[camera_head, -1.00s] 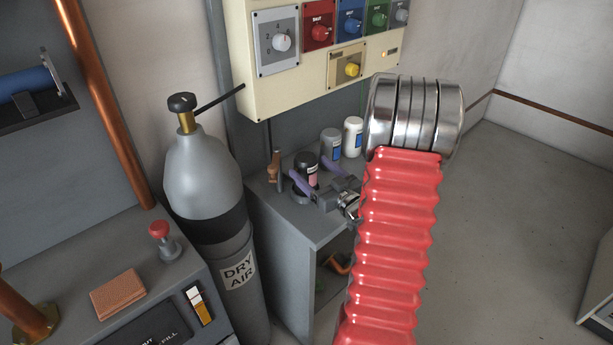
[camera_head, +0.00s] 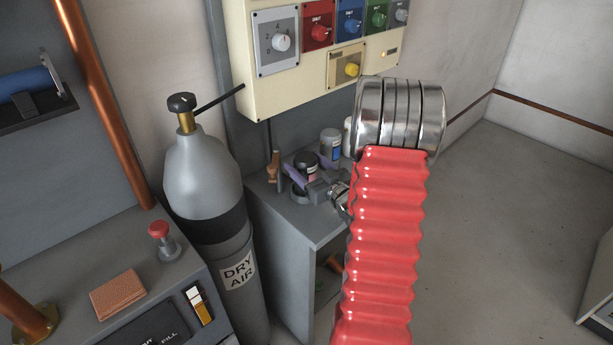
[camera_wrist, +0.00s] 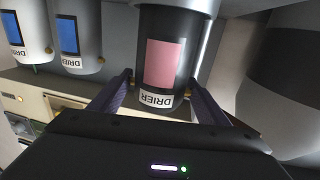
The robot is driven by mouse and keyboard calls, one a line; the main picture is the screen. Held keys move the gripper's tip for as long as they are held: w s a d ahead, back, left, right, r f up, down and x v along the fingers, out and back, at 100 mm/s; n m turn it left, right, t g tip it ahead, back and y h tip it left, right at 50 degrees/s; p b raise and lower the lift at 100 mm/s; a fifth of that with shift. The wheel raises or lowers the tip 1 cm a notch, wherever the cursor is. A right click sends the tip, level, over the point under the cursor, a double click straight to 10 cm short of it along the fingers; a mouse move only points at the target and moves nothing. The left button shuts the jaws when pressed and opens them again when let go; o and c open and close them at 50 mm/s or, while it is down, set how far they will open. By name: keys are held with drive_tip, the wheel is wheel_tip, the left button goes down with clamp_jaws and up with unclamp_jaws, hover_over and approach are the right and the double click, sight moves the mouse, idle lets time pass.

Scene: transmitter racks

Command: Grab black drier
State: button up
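The black drier (camera_head: 306,161), a dark cylinder with a pink window and a white DRIER label, stands on the grey cabinet. It fills the upper middle of the wrist view (camera_wrist: 172,62), upside down. My gripper (camera_head: 299,168) is open, with its purple fingers on either side of the drier. In the wrist view my gripper (camera_wrist: 165,84) shows one finger at each side of the drier's labelled end. I cannot tell whether either finger touches it. Part of the drier is hidden behind my gripper in the head view.
A grey drier (camera_head: 331,142) and a white drier (camera_head: 347,138) with blue windows stand beside it; the white one is partly hidden by my arm. A grey DRY AIR cylinder (camera_head: 205,180) stands left of the cabinet (camera_head: 293,228). A cream control panel (camera_head: 305,88) hangs above.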

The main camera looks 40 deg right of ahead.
drive_tip(key=c, duration=1.3)
drive_tip(key=shift+o, duration=0.2)
drive_tip(key=shift+r, duration=0.15)
drive_tip(key=shift+r, duration=4.95)
